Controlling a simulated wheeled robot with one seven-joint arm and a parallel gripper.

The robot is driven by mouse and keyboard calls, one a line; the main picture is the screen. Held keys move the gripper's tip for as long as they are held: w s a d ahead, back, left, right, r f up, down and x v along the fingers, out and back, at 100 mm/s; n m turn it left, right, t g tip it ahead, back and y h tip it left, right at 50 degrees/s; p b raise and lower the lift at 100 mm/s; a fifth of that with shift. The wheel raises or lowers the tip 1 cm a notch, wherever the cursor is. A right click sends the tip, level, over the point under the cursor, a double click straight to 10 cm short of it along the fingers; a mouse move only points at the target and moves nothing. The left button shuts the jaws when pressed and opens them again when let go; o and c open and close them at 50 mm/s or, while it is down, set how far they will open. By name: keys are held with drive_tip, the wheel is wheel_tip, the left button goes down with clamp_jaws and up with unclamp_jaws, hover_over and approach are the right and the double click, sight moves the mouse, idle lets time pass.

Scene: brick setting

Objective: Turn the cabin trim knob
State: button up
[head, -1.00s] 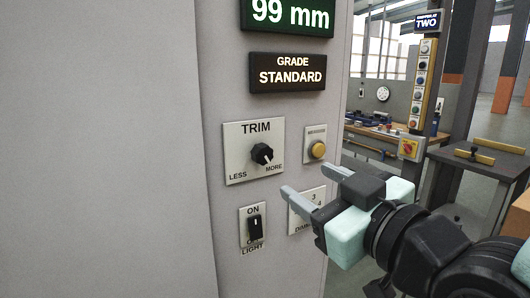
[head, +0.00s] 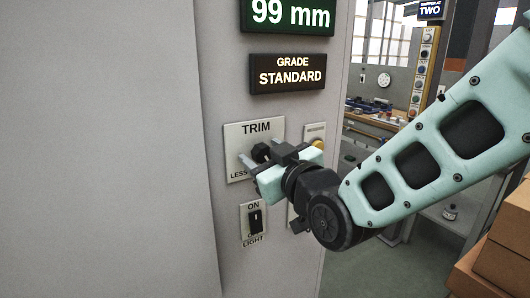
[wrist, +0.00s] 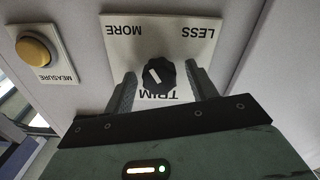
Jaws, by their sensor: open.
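The trim knob (head: 261,151) is a black knob with a white pointer line on a pale plate (head: 234,137) marked TRIM, LESS and MORE. In the wrist view the knob (wrist: 158,74) sits between the two fingers, with a small gap showing on the finger sides. My gripper (head: 255,155) is open in front of the plate, one finger on each side of the knob. In the head view the gripper body hides the MORE label.
A yellow MEASURE button (wrist: 34,50) is beside the trim plate, partly hidden by my gripper in the head view. A black light switch (head: 255,220) is below. Lit displays (head: 288,74) are above. Cardboard boxes (head: 505,240) stand at the lower right.

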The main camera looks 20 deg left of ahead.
drive_tip(key=c, duration=1)
drive_tip(key=shift+f+m+b, duration=0.2)
drive_tip(key=shift+m+b, duration=0.2)
drive_tip(key=shift+b, duration=0.4)
drive_tip(key=shift+f+m+b, duration=0.1)
drive_tip(key=shift+m+b, duration=0.7)
drive_tip(key=shift+b, duration=0.45)
drive_tip(key=shift+r+m+b, duration=0.25)
drive_tip(key=shift+m+b, duration=0.5)
drive_tip(key=shift+m, duration=0.15)
drive_tip(key=o, duration=1)
drive_tip(key=shift+s+d, duration=0.1)
drive_tip(key=shift+d, duration=0.05)
